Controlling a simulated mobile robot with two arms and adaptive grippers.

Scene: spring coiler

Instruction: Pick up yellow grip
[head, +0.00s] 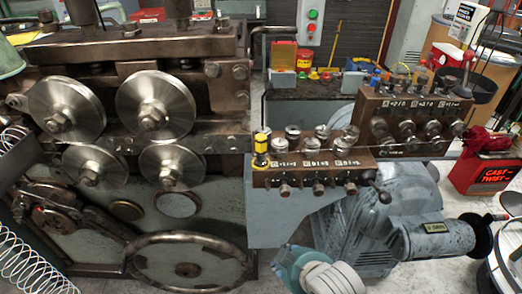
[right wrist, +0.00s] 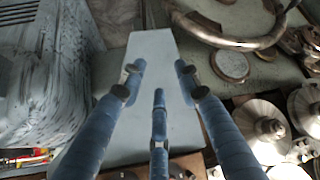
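The yellow grip (head: 261,150) is a small upright yellow piece with black parts. In the head view it stands at the left end of the front row of knobs on a brown control block (head: 310,180). I cannot make it out in the right wrist view. My right gripper (right wrist: 158,82) shows in the right wrist view with three blue fingers spread apart and nothing between them. Behind the fingers is a plain pale grey panel (right wrist: 150,48). My left gripper is in neither view.
Large steel rollers (head: 155,104) of the coiler stand left of the grip. A black ball lever (head: 384,197) sticks out at the block's right end. A grey motor (head: 375,240) sits below. Wire coils (head: 30,262) are at far left, a red sign box (head: 490,172) at right.

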